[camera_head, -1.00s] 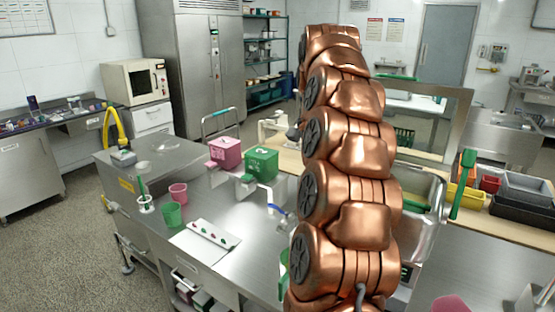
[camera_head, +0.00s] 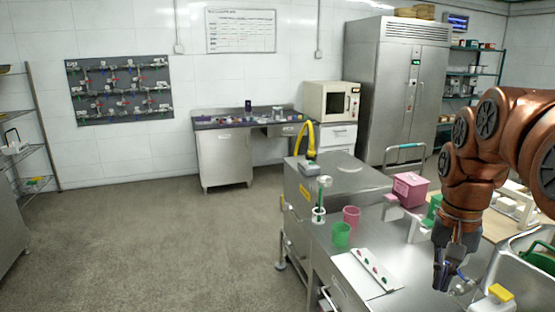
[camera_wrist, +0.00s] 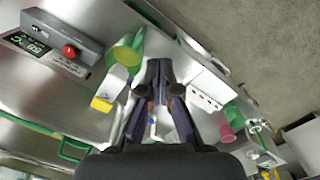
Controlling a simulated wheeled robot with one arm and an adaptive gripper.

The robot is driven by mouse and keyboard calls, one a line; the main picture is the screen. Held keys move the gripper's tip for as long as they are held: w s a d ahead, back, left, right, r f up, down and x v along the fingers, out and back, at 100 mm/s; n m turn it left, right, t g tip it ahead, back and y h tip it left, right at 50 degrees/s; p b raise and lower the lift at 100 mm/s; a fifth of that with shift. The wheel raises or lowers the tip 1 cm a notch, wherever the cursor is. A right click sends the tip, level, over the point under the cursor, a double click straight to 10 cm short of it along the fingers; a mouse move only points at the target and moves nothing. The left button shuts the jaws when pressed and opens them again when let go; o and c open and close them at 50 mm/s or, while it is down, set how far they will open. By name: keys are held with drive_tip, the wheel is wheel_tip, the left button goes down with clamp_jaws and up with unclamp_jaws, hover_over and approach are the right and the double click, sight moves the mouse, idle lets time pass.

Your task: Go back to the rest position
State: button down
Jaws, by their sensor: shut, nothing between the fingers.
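My gripper (camera_head: 446,275) points down over the steel worktop (camera_head: 335,292), right of a white panel with coloured buttons (camera_head: 368,272). In the wrist view my gripper's fingers (camera_wrist: 159,66) are together and empty. My copper arm reaches in from the right in the head view, bent downward. In the wrist view the button panel (camera_wrist: 206,93) lies to the right of the fingers, and a green funnel-like vessel (camera_wrist: 127,52) lies to the left. A yellow-topped block (camera_head: 500,292) sits right of the gripper in the head view.
A pink cup (camera_head: 351,216), a green cup (camera_head: 341,234) and a pink box (camera_head: 410,188) stand on the worktop. A control box with a red button (camera_wrist: 70,51) is in the wrist view. The floor at left is clear.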

drive_tip(key=s+a+f+n, duration=0.2)
drive_tip(key=s+a+f, duration=0.2)
drive_tip(key=s, duration=0.2)
drive_tip(key=s+a+f+n, duration=0.2)
drive_tip(key=s+a+f, duration=0.2)
drive_tip(key=s, duration=0.3)
drive_tip(key=s+a+f+n+g, duration=0.1)
drive_tip(key=s+a+f+n, duration=0.1)
drive_tip(key=s+a+f, duration=0.3)
drive_tip(key=shift+s+f+n, duration=0.35)
drive_tip(key=shift+s+n, duration=0.05)
drive_tip(key=shift+s, duration=0.7)
